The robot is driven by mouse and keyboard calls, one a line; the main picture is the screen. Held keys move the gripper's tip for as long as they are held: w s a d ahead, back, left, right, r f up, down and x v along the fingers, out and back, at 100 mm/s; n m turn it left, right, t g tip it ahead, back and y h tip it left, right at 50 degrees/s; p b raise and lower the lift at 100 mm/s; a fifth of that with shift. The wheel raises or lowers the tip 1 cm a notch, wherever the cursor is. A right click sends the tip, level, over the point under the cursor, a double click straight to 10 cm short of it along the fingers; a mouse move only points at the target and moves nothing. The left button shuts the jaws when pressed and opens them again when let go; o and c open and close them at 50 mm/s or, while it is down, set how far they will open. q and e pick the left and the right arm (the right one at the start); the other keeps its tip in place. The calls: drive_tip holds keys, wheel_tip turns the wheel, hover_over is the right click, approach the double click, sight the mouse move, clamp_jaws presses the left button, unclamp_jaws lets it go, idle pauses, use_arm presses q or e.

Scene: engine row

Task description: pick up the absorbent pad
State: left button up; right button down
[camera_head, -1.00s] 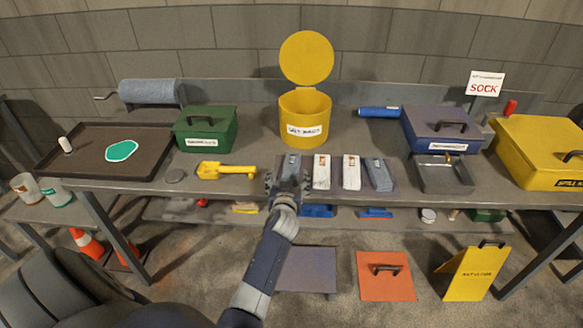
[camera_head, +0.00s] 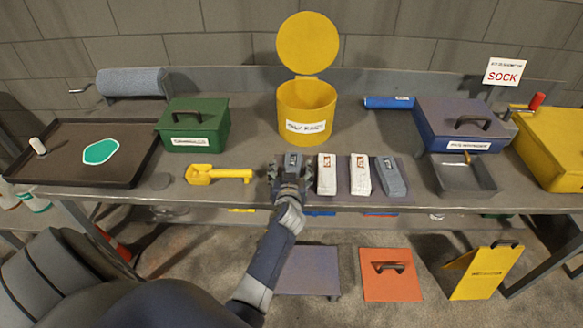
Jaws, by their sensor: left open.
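A row of soft packs lies on a dark mat (camera_head: 404,197) at the bench's front edge. From the left they are a grey pack (camera_head: 293,160), a white pack (camera_head: 327,175), a second white pack (camera_head: 360,176) and a blue-grey pack (camera_head: 391,178). Their labels are too small to read, so I cannot tell by name which is the absorbent pad. My left gripper (camera_head: 290,174) is open at the leftmost grey pack, its fingers on either side of it and hiding its front part. Contact cannot be told. My right gripper is not in view.
A yellow scoop (camera_head: 217,174) lies left of my left gripper. A yellow bin (camera_head: 306,112) with a raised lid stands behind. A green box (camera_head: 194,126), a brown tray (camera_head: 60,177), a blue-grey box (camera_head: 459,124) and a grey tray (camera_head: 463,176) share the bench.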

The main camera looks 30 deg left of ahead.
use_arm(q)
drive_tip(key=shift+s+d+r, duration=0.1)
drive_tip(key=shift+s+d, duration=0.15)
drive_tip(key=shift+c, duration=0.5)
drive_tip(key=shift+s+d+r, duration=0.15)
drive_tip(key=c, duration=0.9)
drive_tip(key=shift+c, duration=0.7)
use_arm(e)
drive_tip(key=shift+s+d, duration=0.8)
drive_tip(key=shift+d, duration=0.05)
